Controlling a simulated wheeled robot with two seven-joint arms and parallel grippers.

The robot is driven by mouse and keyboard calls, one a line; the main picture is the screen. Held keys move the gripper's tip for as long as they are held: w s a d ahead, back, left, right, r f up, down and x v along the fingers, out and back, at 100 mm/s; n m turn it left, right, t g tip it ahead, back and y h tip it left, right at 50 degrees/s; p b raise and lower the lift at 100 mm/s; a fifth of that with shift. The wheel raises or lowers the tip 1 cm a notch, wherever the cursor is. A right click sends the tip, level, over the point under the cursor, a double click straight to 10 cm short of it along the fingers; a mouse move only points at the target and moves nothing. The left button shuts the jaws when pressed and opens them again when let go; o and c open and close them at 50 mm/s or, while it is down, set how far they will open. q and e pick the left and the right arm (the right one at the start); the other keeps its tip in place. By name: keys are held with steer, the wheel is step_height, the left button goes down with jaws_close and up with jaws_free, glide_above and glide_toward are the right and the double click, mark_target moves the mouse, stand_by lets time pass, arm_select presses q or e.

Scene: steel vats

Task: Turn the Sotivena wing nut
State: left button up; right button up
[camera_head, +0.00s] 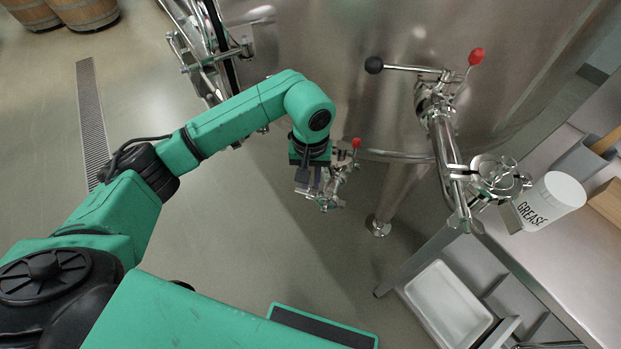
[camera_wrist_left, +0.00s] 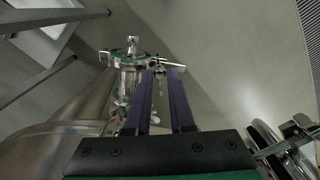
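My left gripper (camera_head: 322,198) is in front of a small steel valve and clamp fitting (camera_head: 343,178) low on the vat. In the left wrist view the two dark fingers of my left gripper (camera_wrist_left: 161,70) stand apart, with a visible gap. A small steel part (camera_wrist_left: 158,63), which looks like the wing nut on the clamp, shows at the gap between the fingertips. I cannot tell whether the fingers touch it. The clamp (camera_wrist_left: 130,60) lies just left of the fingertips. No name label is readable. My right gripper is not in view.
A larger valve pipe (camera_head: 440,135) with a red-knobbed lever (camera_head: 476,57) stands to the right, ending in a clamp (camera_head: 495,178). A white grease tub (camera_head: 550,200) stands on the steel bench (camera_head: 580,260). A vat leg (camera_head: 393,195) is close right of the gripper.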

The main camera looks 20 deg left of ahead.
arm_select(q)
jaws_close()
